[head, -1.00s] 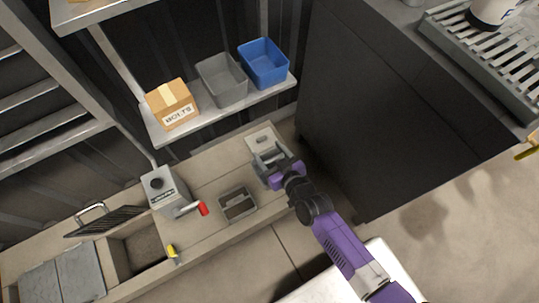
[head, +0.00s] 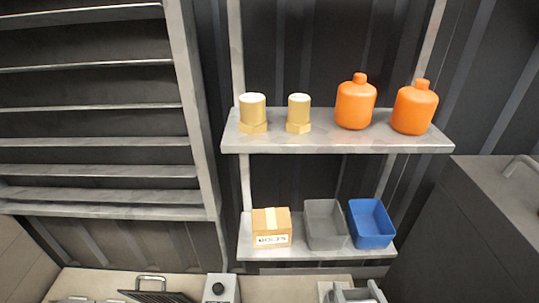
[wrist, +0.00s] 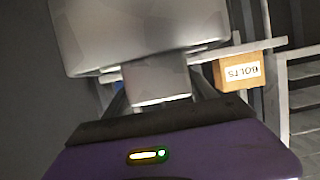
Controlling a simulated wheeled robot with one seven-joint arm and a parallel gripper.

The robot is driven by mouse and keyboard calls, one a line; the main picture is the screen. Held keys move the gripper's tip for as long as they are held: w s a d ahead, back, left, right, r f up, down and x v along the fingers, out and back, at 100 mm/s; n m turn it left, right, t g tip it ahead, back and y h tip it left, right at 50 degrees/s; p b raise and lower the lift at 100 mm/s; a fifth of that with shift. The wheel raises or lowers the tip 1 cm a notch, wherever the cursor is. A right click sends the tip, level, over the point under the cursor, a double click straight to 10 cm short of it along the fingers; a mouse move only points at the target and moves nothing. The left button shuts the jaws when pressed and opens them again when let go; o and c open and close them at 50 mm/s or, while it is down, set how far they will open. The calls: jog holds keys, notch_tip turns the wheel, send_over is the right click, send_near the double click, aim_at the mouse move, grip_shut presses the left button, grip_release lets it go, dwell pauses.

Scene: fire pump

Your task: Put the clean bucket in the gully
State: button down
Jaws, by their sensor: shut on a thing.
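In the wrist view, my gripper (wrist: 158,108) is shut on a grey block-like part of a larger pale grey, bucket-like body (wrist: 140,35). This looks like the clean bucket, but it is cut off by the top edge, so I cannot see its inside. In the head view, my gripper (head: 356,294) shows only at the bottom edge, above the right part of the bench. The dark slotted grate (head: 158,296) stands raised at the lower left. The gully opening beside it is below the picture now.
A grey lever box (head: 221,289) stands on the bench. The lower shelf (head: 315,252) holds a bolts carton (head: 271,228), a grey bin (head: 325,225) and a blue bin (head: 371,223). The upper shelf (head: 335,145) holds brass fittings and orange bottles. A dark cabinet (head: 480,230) stands right.

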jog(key=shift+s+d+r+p, duration=0.15)
jog(key=shift+s+r+p, duration=0.05)
jog(key=shift+r+p, duration=0.4)
jog(key=r+p, duration=0.2)
jog(key=p, duration=0.3)
jog(key=s+r+p, duration=0.1)
jog(key=r+p, duration=0.2)
jog(key=p, duration=0.3)
jog(key=r+p, duration=0.2)
jog(key=p, duration=0.3)
jog(key=shift+s+r, duration=0.2)
jog(key=shift+s, duration=0.15)
jog(key=shift+s+r+p, duration=0.2)
jog(key=shift+p, duration=0.75)
jog(key=shift+f, duration=0.1)
